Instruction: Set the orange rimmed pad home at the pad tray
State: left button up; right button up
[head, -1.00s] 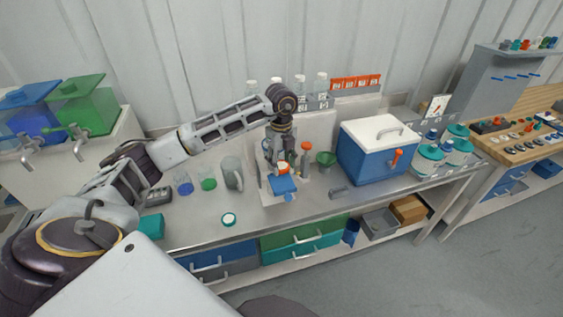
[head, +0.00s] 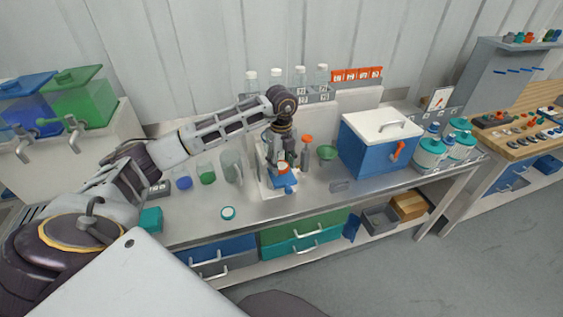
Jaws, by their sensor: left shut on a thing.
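My left gripper (head: 281,160) reaches over the bench from the left and points down. It is shut on the orange rimmed pad (head: 283,169), of which only a small orange part shows below the fingers. Right under the pad is a blue piece (head: 286,181) at the front of a pale stand (head: 266,186), which seems to be the pad tray. I cannot tell whether the pad touches it. The fingers hide much of this spot. My right gripper is not in view.
An orange-capped bottle (head: 307,150) and a green funnel (head: 326,153) stand close right of the gripper. A blue cooler (head: 372,155) is further right. A clear jug (head: 231,167) and small cups are left.

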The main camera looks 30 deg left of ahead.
aim_at(281, 166)
pick_arm(q)
jog(key=shift+f+b, duration=0.55)
jog(key=shift+f, duration=0.45)
jog(key=shift+f, duration=0.3)
dwell(0.5)
jog(key=o, duration=0.9)
jog(key=shift+c, duration=0.2)
jog(key=shift+r, duration=0.1)
jog(key=shift+r, duration=0.1)
notch_tip(281, 166, up, 12)
jog(key=shift+s+f, duration=0.15)
jog(key=shift+f, duration=0.1)
dwell(1.0)
